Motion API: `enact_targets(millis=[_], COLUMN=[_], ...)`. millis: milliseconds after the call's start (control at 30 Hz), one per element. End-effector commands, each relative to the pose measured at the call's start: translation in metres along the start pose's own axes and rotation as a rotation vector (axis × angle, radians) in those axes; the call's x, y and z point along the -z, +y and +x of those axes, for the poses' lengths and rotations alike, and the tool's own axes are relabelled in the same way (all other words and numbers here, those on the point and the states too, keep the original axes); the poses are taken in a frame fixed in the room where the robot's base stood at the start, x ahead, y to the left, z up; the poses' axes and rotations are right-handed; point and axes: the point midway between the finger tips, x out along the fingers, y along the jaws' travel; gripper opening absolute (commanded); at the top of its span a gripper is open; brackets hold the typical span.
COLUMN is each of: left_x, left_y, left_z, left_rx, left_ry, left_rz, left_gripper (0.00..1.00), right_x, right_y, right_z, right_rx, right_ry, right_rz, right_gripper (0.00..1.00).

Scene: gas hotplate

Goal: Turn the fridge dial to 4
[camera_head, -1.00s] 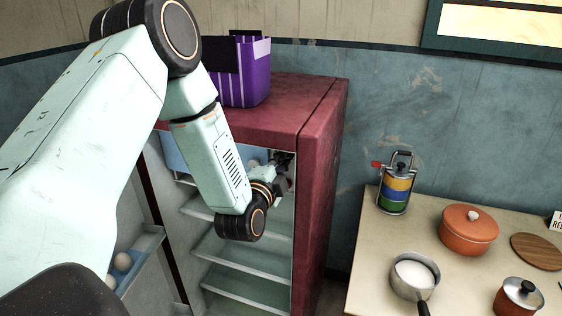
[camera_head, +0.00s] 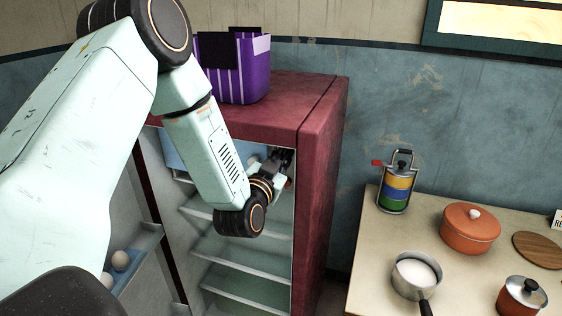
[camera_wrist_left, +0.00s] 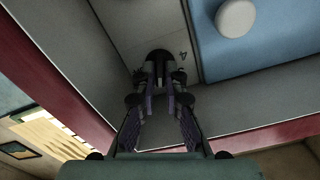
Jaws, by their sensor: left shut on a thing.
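The red fridge (camera_head: 321,180) stands open in the head view, and my left arm reaches into its upper part. My left gripper (camera_head: 282,158) is near the top right inside corner. In the left wrist view my left gripper (camera_wrist_left: 158,75) is shut on the dark round fridge dial (camera_wrist_left: 159,55), which sits on the pale inner wall. A numeral 4 (camera_wrist_left: 183,56) shows on the wall to the right of the dial. The fingers hide much of the dial, so I cannot tell its setting. My right gripper is not in view.
Fridge shelves (camera_head: 235,250) lie below my left arm, and eggs (camera_head: 120,260) sit in the open door. A purple basket (camera_head: 240,70) stands on the fridge. The counter at right holds a saucepan (camera_head: 415,275) and orange pot (camera_head: 470,229). A blue panel (camera_wrist_left: 265,40) is beside the dial.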

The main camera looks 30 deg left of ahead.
Motion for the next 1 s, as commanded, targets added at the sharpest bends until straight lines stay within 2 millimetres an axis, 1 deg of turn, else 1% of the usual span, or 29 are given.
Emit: enact_targets(millis=[567,1000], left_x=[0.002,0.002], left_y=[-0.001,-0.002], left_z=[0.002,0.002], left_rx=[0.002,0.001], left_ry=[0.011,0.015], left_rz=[-0.548,-0.966], left_gripper=[0.00,0.00], right_x=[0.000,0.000], right_y=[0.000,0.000], right_z=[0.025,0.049], right_rx=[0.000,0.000], right_ry=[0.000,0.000], right_rz=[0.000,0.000], right_gripper=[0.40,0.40])
